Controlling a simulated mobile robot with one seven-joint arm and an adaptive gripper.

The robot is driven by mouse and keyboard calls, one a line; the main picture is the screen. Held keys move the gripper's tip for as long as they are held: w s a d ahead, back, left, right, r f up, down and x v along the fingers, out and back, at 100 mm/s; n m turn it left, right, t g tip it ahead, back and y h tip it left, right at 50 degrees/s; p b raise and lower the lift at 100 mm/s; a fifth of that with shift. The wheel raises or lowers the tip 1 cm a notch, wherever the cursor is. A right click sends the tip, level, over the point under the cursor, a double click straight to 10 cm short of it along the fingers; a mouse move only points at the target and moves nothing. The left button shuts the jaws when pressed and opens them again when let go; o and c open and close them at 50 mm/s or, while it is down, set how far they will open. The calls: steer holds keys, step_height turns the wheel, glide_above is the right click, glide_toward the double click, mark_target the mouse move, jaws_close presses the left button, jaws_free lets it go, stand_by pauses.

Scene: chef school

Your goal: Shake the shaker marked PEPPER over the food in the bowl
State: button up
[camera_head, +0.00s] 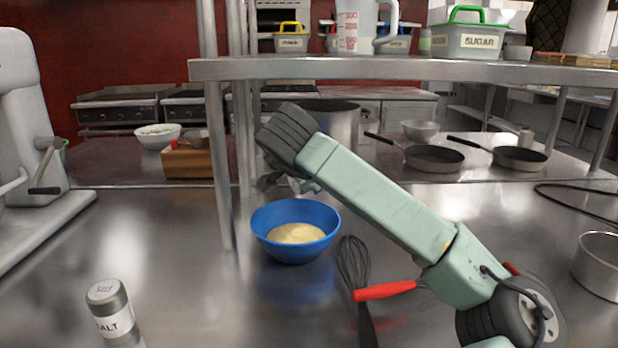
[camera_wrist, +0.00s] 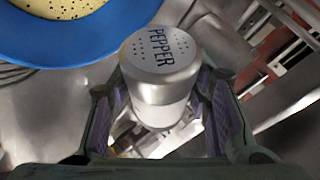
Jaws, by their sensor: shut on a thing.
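The silver shaker marked PEPPER (camera_wrist: 160,68) is between the fingers of my gripper (camera_wrist: 165,105) in the wrist view, its perforated top facing the camera. The gripper is shut on it. The blue bowl (camera_head: 320,252) stands on the steel counter in the head view and holds pale yellow food (camera_head: 297,233). The bowl's rim (camera_wrist: 125,30) also shows at the wrist view's top left, beside the shaker. In the head view my gripper (camera_head: 285,183) is above and behind the bowl, mostly hidden by my arm.
A SALT shaker (camera_head: 110,312) stands at the front left. A whisk (camera_head: 353,262) and a red-handled utensil (camera_head: 385,290) lie right of the bowl. A shelf post (camera_head: 220,170) rises left of it. A mixer (camera_head: 25,130) stands at the left, a metal pan (camera_head: 600,265) at the right.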

steer(key=shift+f, duration=0.6)
steer(key=shift+r+p, duration=0.75)
steer(key=shift+r, duration=1.05)
steer(key=shift+f, duration=0.1)
step_height(320, 180, down, 3)
steer(key=b, duration=0.3)
steer(key=shift+f+b, duration=0.2)
steer(key=shift+b, duration=0.1)
steer(key=shift+r, duration=0.25)
